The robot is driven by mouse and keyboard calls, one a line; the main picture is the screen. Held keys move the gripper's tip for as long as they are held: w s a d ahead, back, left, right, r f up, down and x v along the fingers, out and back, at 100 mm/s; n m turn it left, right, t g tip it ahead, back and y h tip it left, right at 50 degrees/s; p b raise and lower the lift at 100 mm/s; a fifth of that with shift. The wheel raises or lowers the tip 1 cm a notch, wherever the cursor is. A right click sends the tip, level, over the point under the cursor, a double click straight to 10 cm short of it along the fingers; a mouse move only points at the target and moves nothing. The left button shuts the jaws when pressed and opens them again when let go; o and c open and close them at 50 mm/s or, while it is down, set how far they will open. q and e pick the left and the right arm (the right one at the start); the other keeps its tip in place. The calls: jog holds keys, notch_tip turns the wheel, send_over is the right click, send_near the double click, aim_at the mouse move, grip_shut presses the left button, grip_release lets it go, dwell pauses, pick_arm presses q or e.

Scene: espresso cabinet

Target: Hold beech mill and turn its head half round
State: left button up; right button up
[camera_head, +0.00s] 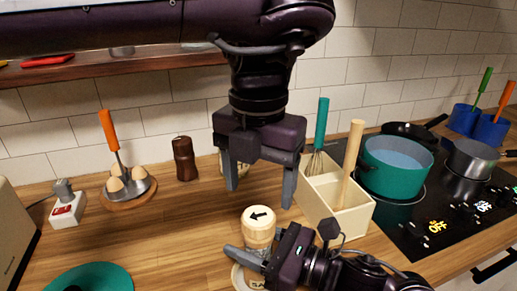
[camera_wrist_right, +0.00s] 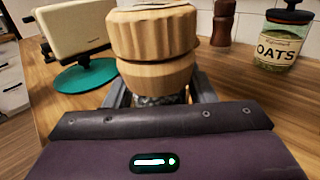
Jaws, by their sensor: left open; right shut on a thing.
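The beech mill (camera_head: 258,232) stands upright on the wooden counter, pale, with a black arrow on top of its head. It also shows in the right wrist view (camera_wrist_right: 152,35), with a groove between head and body. My right gripper (camera_head: 250,258) is shut on the mill's body, below the head. My left gripper (camera_head: 260,190) is open and empty, pointing down, with its fingers above the mill's head and apart from it. The mill's lower part is partly hidden by my right gripper.
A wooden caddy (camera_head: 340,215) with a whisk stands right of the mill, close to my left gripper. A dark brown mill (camera_head: 184,158) stands behind. A teal pot (camera_head: 396,168) sits on the hob.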

aim_at(258, 215)
pick_arm(q)
notch_tip(258, 215, up, 6)
jog(key=shift+r, duration=0.2)
pick_arm(e)
jog(key=o, duration=1.4)
jog(key=v, duration=1.2)
